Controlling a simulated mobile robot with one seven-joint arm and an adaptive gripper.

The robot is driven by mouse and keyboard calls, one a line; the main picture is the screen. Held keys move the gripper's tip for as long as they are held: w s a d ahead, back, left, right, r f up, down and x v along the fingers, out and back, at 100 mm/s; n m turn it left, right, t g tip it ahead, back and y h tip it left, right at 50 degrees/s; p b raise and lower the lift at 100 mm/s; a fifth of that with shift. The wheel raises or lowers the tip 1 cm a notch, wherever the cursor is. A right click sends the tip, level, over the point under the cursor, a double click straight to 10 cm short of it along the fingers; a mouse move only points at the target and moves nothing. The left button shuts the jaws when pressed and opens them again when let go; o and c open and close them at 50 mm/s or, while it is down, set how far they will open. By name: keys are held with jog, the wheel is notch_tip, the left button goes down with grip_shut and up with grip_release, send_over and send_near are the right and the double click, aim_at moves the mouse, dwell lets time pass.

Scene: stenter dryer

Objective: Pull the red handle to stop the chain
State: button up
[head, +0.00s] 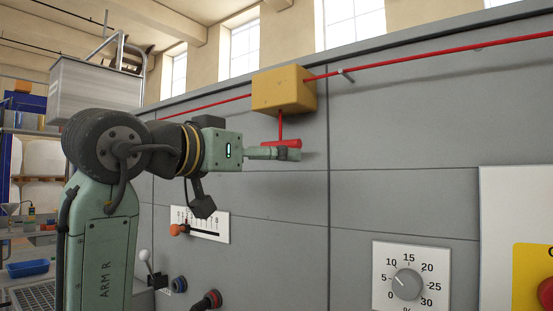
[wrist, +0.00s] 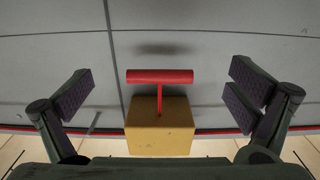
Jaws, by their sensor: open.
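The red handle (head: 287,143) is a T-shaped bar hanging on a short red stem below a yellow box (head: 284,90) on the grey machine panel. In the wrist view the red handle (wrist: 160,76) shows between the two spread fingers, with the yellow box (wrist: 160,127) below it in the picture. My gripper (head: 290,153) is at the handle's height in the head view and partly overlaps it. It is open, and in the wrist view both finger pads (wrist: 162,92) are apart from the handle, with a gap on each side. No chain can be made out.
A red cord (head: 430,62) runs along the panel through the yellow box. Below are a slider scale (head: 205,226) with an orange knob, a grey dial (head: 407,284), and a red button (head: 546,293) on yellow at the right edge. A lever (head: 146,262) stands lower left.

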jog(key=v, duration=0.6)
jog(key=shift+s, duration=0.2)
jog(key=shift+a, duration=0.15)
